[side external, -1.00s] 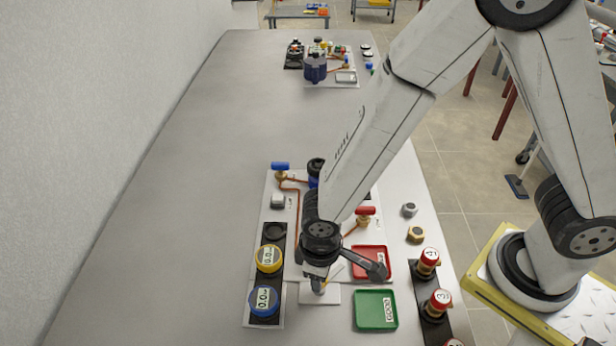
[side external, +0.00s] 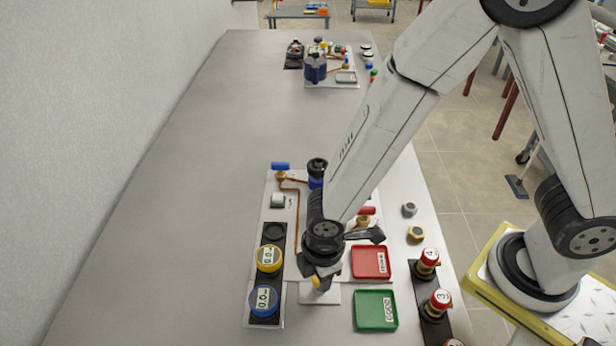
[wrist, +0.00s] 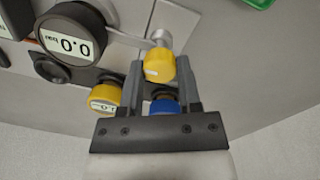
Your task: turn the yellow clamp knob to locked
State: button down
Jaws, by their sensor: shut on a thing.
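The yellow clamp knob (wrist: 158,66) shows between the tips of my gripper (wrist: 160,72) in the wrist view, beside a silver post on the white panel. My gripper is shut on the knob. In the side view my gripper (side external: 319,276) points down over the lower part of the panel (side external: 332,296), and a bit of the yellow knob (side external: 317,284) shows below it. The knob's lock marking is not readable, so I cannot tell its setting.
A yellow gauge (side external: 268,259) and a blue gauge (side external: 263,300) stand left of my gripper. A red tray (side external: 370,262) and a green tray (side external: 376,310) lie to its right. Red-topped parts (side external: 428,262) stand farther right. The table's left side is clear.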

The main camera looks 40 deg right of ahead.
dwell(0.5)
jog(key=shift+c, duration=1.4)
grip_release()
jog(key=shift+r, duration=0.15)
jog(key=shift+s+r, duration=0.15)
jog(key=shift+r, duration=3.6)
jog(key=d+r+m+t, duration=0.1)
jog(key=d+m, duration=0.6)
jog(key=d, duration=0.2)
jog(key=w+d+r+m+t, duration=0.1)
jog(key=d+m, duration=0.6)
jog(key=d, duration=0.3)
jog(key=shift+w+d+r, duration=0.2)
jog(key=shift+w+r, duration=0.05)
jog(key=shift+r, duration=0.15)
